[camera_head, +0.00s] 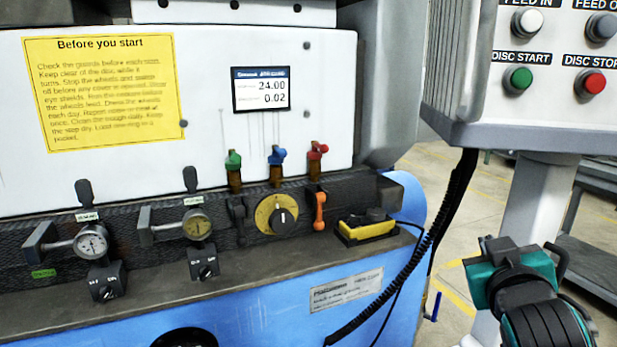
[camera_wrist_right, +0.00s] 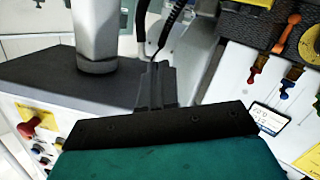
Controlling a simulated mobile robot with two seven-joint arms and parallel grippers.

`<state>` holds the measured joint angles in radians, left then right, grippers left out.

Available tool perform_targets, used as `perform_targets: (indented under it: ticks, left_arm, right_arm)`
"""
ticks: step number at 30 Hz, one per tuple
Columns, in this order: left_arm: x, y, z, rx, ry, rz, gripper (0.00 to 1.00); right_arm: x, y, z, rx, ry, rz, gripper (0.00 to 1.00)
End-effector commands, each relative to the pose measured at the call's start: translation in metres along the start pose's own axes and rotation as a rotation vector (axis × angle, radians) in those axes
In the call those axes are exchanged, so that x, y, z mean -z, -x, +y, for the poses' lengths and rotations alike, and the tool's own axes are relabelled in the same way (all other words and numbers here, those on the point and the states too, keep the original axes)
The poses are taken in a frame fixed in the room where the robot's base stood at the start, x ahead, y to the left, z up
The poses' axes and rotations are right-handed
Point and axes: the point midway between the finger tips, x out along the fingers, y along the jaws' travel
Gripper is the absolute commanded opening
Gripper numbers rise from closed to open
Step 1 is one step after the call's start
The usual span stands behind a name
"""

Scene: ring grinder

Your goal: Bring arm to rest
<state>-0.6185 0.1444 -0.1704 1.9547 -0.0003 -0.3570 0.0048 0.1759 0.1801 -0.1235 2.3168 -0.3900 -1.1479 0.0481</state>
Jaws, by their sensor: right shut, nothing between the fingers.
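My right arm (camera_head: 535,295), teal and black, shows at the lower right of the head view, in front of the grey post below the button panel. Its fingertips cannot be made out there. In the right wrist view my right gripper (camera_wrist_right: 157,84) has its two dark fingers together with nothing between them. The fingers appear in front of the dark surface, the post and the cable, apparently not touching them. My left gripper and left arm are in neither view.
The blue and white grinder (camera_head: 230,310) fills the left, with dial gauges, coloured levers and a yellow-ringed knob (camera_head: 277,215). The button panel (camera_head: 555,75) hangs at upper right on its post (camera_head: 537,195). A black cable (camera_head: 440,235) runs between grinder and panel. Floor (camera_head: 455,200) shows between them.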

Motion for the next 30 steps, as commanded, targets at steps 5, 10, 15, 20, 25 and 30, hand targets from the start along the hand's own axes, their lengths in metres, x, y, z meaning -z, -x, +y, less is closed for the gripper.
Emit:
perform_targets:
  ticks: [5, 10, 15, 20, 25, 30]
  left_arm:
    - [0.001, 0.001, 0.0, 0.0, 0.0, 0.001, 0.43]
    - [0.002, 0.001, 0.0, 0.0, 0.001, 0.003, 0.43]
    - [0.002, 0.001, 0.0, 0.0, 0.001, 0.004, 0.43]
    - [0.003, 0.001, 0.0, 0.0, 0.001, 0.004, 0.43]
    - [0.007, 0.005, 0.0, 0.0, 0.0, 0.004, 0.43]
    - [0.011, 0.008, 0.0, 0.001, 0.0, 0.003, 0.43]
  right_arm:
    - [-0.124, 0.048, -0.051, 0.201, 0.002, -0.357, 0.0]
    - [-0.207, 0.114, -0.08, 0.356, 0.004, -0.642, 0.0]
    - [-0.257, 0.178, -0.094, 0.473, 0.004, -0.86, 0.0]
    - [-0.288, 0.234, -0.101, 0.567, 0.003, -1.033, 0.0]
    - [-0.293, 0.203, -0.118, 0.558, -0.026, -0.892, 0.0]
    - [-0.301, 0.182, -0.136, 0.558, -0.059, -0.756, 0.0]
